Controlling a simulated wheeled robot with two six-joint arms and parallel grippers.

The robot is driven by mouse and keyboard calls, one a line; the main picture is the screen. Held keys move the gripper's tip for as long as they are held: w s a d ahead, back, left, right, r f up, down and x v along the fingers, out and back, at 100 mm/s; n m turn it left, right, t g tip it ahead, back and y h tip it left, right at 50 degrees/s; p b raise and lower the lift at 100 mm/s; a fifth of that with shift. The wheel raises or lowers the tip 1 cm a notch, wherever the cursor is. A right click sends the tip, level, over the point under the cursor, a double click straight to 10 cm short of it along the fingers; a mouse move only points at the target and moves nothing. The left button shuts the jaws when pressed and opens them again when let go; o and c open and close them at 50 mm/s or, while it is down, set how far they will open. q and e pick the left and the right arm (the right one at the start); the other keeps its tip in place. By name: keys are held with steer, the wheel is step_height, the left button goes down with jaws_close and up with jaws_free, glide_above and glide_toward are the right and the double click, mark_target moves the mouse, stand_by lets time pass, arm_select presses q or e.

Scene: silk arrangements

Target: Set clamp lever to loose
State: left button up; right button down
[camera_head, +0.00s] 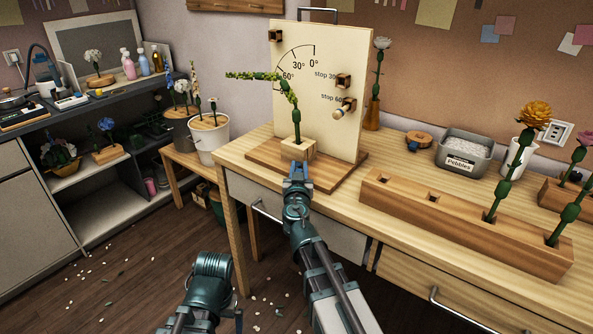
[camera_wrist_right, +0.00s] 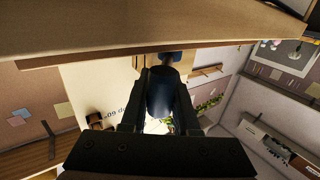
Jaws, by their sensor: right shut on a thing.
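The clamp lever (camera_wrist_right: 162,95) appears as a dark blue handle between the jaws in the right wrist view, below a wooden edge. My right gripper (camera_head: 298,172) is shut on it at the front of a small wooden clamp block (camera_head: 306,150). Most of the lever is hidden by the gripper in the head view. A green jointed stem (camera_head: 296,122) rises from the block and bends left in front of an upright dial board (camera_head: 328,110). I cannot tell whether the lever stands at loose or tight.
The board stands on a wooden base (camera_head: 262,158) on the table. A long holed wooden block (camera_head: 460,215) with flower stems and a pebble tin (camera_head: 464,150) stand to the right. A white pot (camera_head: 209,140) is at left. Table room remains between base and tin.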

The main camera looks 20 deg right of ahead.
steer(key=shift+d+n+t+y, duration=0.2)
steer(key=shift+n+y, duration=0.25)
steer(key=shift+y, duration=0.3)
steer(key=shift+d+n+t+y, duration=0.1)
steer(key=shift+d+n+y, duration=0.3)
steer(key=shift+y, duration=0.35)
steer(key=shift+w+n+y, duration=0.1)
steer(key=shift+n+y, duration=0.25)
steer(key=shift+y, duration=0.05)
steer(key=c, duration=0.7)
jaws_free()
steer(key=shift+o, duration=0.2)
